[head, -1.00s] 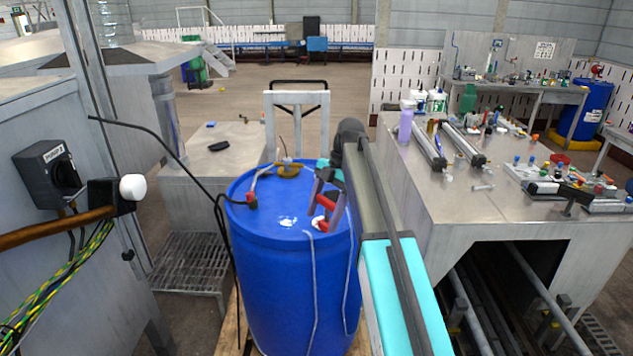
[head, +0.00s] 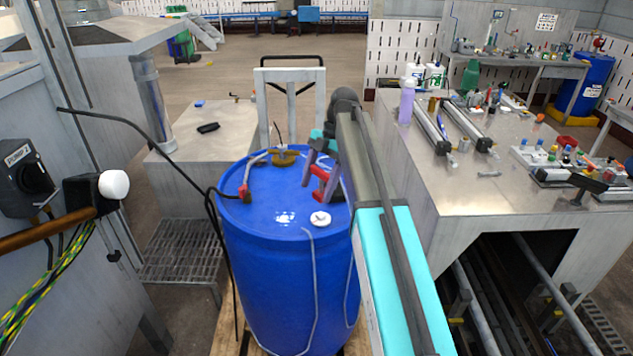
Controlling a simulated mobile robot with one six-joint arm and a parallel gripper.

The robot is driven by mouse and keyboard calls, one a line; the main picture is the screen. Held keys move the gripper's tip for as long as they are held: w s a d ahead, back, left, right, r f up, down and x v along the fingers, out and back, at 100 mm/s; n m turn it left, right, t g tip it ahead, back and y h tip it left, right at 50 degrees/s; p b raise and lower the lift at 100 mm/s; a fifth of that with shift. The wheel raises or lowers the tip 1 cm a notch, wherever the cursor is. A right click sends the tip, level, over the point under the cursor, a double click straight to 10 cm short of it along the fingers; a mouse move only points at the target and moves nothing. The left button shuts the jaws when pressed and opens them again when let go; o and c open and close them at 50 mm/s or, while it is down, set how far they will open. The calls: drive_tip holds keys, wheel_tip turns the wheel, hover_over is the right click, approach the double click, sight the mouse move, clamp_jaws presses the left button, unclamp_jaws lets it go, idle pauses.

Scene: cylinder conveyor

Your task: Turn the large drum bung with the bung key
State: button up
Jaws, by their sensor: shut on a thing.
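A blue drum (head: 285,290) stands upright on a wooden pallet. I cannot clearly pick out the bung key. A brass-coloured fitting (head: 284,158) with a hose sits at the back of the lid.
A red clip (head: 245,194) with a cable is at the lid's left rim. A grey hose (head: 316,285) hangs down the drum's front. A metal bench (head: 465,185) with bottles and tools is close on the right. A grey cabinet (head: 60,210) with a switch box stands left.

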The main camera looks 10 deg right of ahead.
sight(319, 193)
drive_tip(key=shift+f, duration=0.1)
idle(0.3)
drive_tip(key=shift+f+b, duration=1.35)
drive_tip(key=shift+f, duration=1.2)
drive_tip(key=shift+f+b, duration=0.7)
drive_tip(key=shift+f, duration=0.5)
idle(2.3)
idle(0.5)
drive_tip(key=shift+w+m+t+y, duration=0.15)
drive_tip(key=shift+m+t, duration=0.2)
drive_tip(key=shift+m, duration=0.55)
drive_tip(key=shift+m+t+y, duration=0.15)
drive_tip(key=shift+m+t, duration=0.2)
drive_tip(key=shift+m, duration=0.55)
